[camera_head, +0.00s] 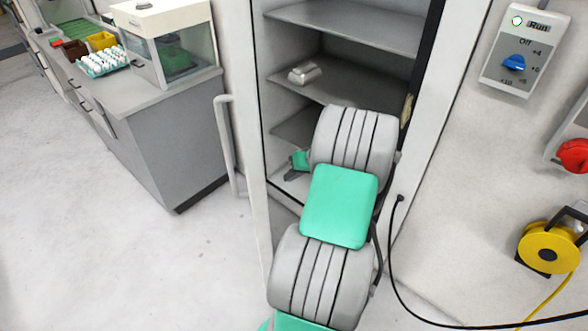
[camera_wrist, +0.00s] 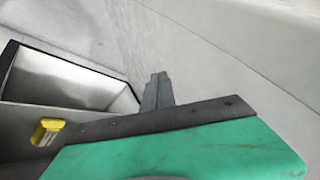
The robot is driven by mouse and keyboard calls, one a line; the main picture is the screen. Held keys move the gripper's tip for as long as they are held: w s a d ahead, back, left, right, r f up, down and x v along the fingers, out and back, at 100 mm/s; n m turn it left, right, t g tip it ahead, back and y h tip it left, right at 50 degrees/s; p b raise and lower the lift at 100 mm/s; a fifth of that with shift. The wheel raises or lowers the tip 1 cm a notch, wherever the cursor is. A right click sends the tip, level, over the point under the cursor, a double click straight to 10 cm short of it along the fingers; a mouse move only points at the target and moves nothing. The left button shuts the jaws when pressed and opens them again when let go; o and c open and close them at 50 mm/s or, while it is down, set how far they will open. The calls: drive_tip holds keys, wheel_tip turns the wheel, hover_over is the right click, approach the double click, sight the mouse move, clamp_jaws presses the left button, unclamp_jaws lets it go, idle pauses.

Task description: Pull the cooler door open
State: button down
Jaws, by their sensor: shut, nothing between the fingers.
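The cooler (camera_head: 347,22) stands in the middle of the head view. Its shelved inside is in plain sight. The white door (camera_head: 240,60) stands open on the left side, seen nearly edge-on, with a white bar handle (camera_head: 228,145) on its left face. My gripper (camera_head: 290,177) is shut and empty, low in front of the opening and to the right of the door; my arm hides part of it. The handle is not between its fingers. In the wrist view, the shut fingers (camera_wrist: 157,90) point up beside a broad white surface (camera_wrist: 250,50). Contact cannot be told.
A silver package (camera_head: 304,73) lies on a shelf. A grey counter (camera_head: 165,110) with an egg tray (camera_head: 103,62) and a glass-fronted box (camera_head: 175,45) stands left. A dial panel (camera_head: 515,60) and yellow reel (camera_head: 548,250) are right. The left floor is clear.

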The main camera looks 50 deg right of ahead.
drive_tip(key=w+a+f+p, duration=0.1)
drive_tip(key=w+a+f, duration=0.1)
drive_tip(key=w+a, duration=0.1)
drive_tip(key=shift+w+a+f+p, duration=0.3)
drive_tip(key=shift+w+a+p, duration=0.05)
drive_tip(key=shift+w, duration=0.4)
